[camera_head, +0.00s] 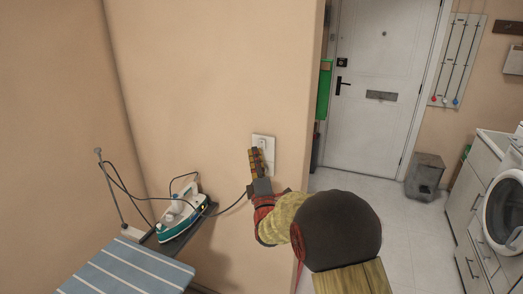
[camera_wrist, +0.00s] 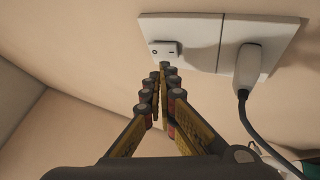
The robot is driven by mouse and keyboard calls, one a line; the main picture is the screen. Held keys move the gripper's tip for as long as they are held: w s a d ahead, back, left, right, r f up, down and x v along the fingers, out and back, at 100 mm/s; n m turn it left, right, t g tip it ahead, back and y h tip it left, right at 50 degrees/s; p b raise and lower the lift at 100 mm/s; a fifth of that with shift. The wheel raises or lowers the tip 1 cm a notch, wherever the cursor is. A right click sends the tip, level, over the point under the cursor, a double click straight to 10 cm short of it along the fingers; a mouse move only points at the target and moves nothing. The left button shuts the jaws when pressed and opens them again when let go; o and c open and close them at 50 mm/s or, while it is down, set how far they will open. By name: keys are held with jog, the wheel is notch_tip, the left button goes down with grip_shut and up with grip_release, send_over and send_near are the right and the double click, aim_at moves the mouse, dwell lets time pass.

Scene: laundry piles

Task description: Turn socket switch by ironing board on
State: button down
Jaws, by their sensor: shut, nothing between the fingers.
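The wall socket (camera_head: 264,145) is a white plate on the beige wall, to the right of the ironing board (camera_head: 125,268). In the wrist view the socket plate (camera_wrist: 188,24) shows a small rocker switch (camera_wrist: 165,50) on its left half and a white plug (camera_wrist: 248,68) with a grey cord in its right half. My gripper (camera_head: 256,158) is shut and empty in front of the socket. In the wrist view its fingertips (camera_wrist: 164,68) are just below the switch; I cannot tell whether they touch it. The switch's on or off position is unclear.
A teal and white iron (camera_head: 180,217) rests on the dark stand at the ironing board's end, its cord running near my gripper. A white door (camera_head: 383,80), a grey bin (camera_head: 426,177) and a washing machine (camera_head: 503,212) stand to the right. The floor between is clear.

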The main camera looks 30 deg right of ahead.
jog(key=shift+s+a+r+b, duration=0.15)
jog(key=shift+s+a+b, duration=0.1)
jog(key=shift+s+a, duration=0.65)
jog(key=shift+s+a+r+b, duration=0.1)
jog(key=shift+s+a+b, duration=0.15)
jog(key=shift+s+a, duration=0.6)
jog(key=shift+w+a, duration=0.2)
